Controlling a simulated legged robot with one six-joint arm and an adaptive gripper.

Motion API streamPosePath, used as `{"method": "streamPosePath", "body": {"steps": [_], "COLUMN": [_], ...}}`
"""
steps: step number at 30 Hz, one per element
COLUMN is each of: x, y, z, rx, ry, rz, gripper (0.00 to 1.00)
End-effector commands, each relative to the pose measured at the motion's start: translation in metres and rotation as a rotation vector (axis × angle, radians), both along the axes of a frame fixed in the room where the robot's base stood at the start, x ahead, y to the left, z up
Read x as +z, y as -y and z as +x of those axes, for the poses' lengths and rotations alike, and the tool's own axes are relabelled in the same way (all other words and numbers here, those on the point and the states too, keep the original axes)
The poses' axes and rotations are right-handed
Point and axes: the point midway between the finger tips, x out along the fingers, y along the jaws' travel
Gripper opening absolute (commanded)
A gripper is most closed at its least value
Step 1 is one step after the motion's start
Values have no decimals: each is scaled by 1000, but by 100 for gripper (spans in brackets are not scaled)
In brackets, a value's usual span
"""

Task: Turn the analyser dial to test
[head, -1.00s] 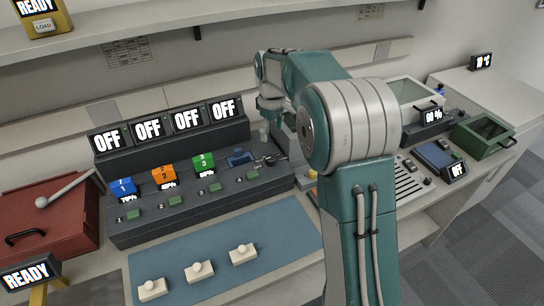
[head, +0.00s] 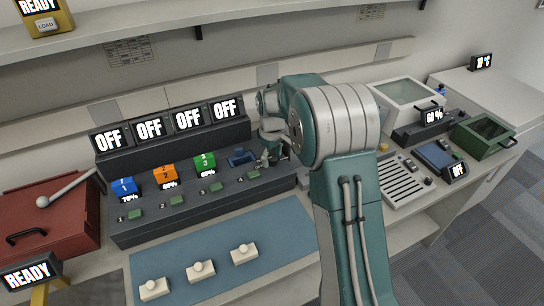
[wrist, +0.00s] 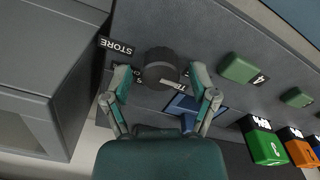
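The analyser dial (wrist: 162,64) is a dark round knob on the grey analyser panel (wrist: 185,35) in the wrist view. A STORE label (wrist: 117,47) lies to its left. Another pale label (wrist: 172,84) just below the knob is partly covered and reads only in part. My gripper (wrist: 162,80) is open, with one finger on each side of the knob; I cannot tell whether they touch it. In the head view my gripper (head: 272,150) is low at the right end of the panel and hides the dial. The dial's pointer setting is not clear.
Several OFF displays (head: 168,126) stand behind the panel. Blue (head: 123,187), orange (head: 165,174) and green (head: 204,162) blocks sit on it. A blue mat (head: 220,275) with white switches lies in front. A red box (head: 45,215) stands left.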

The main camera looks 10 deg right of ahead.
Motion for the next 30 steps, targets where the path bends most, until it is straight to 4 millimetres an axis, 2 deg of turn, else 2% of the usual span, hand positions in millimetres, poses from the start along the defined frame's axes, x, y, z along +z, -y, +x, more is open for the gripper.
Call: {"method": "streamPosePath", "body": {"steps": [1,2,3,4,17,30], "x": [0,0,0,0,-2,-3], "y": [0,0,0,0,0,0], "z": [0,0,0,0,0,0], "rx": [0,0,0,0,-49,-368], "ry": [0,0,0,0,-3,-5], "rz": [0,0,0,0,0,-1], "gripper": [38,24,6,0,0,0]}}
